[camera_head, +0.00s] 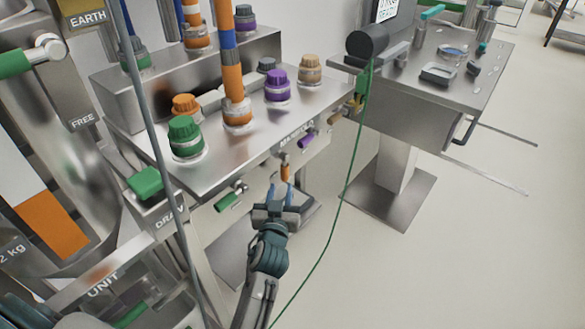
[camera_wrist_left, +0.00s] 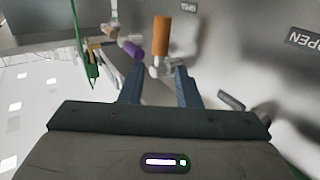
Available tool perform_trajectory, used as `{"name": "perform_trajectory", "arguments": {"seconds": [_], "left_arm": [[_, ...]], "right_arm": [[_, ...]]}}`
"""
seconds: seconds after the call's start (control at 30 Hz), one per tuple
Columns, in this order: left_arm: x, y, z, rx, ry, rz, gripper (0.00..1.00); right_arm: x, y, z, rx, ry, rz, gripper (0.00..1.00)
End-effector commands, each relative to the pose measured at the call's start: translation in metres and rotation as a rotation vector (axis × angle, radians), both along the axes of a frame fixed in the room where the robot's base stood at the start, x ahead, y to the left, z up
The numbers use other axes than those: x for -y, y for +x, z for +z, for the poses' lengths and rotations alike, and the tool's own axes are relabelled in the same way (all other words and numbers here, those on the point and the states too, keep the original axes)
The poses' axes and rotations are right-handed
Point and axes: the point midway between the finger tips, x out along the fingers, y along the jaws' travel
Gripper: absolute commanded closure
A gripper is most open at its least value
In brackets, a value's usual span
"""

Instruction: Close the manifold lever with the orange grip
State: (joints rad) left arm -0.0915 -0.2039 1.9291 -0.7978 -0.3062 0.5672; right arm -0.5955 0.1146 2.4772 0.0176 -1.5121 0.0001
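The lever with the orange grip (camera_head: 285,172) hangs on the front face of the manifold bench, under the MANIFOLD label. In the left wrist view its orange cylinder (camera_wrist_left: 161,36) stands just past my fingertips, with its metal stem and pivot near the gap between them. My left gripper (camera_head: 281,192) is open, with its blue-grey fingers pointing at the lever from the front. In the left wrist view the fingers (camera_wrist_left: 160,82) are apart with nothing held between them. Whether a finger touches the lever I cannot tell. My right gripper is not in view.
A purple-grip lever (camera_head: 306,140) and a tan-grip lever (camera_head: 334,118) sit farther right on the same face. A green-grip lever (camera_head: 230,199) is to the left. A thin green cable (camera_head: 345,190) hangs right of my arm. An OPEN label (camera_wrist_left: 303,40) shows beside the lever.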

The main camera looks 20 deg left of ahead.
Motion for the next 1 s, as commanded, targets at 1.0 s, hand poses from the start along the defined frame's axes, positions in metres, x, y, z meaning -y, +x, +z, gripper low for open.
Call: {"name": "perform_trajectory", "arguments": {"seconds": [1.0], "left_arm": [[-0.024,0.097,-0.001,-0.002,0.001,-0.001,0.8]], "right_arm": [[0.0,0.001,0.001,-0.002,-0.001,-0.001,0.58]]}}
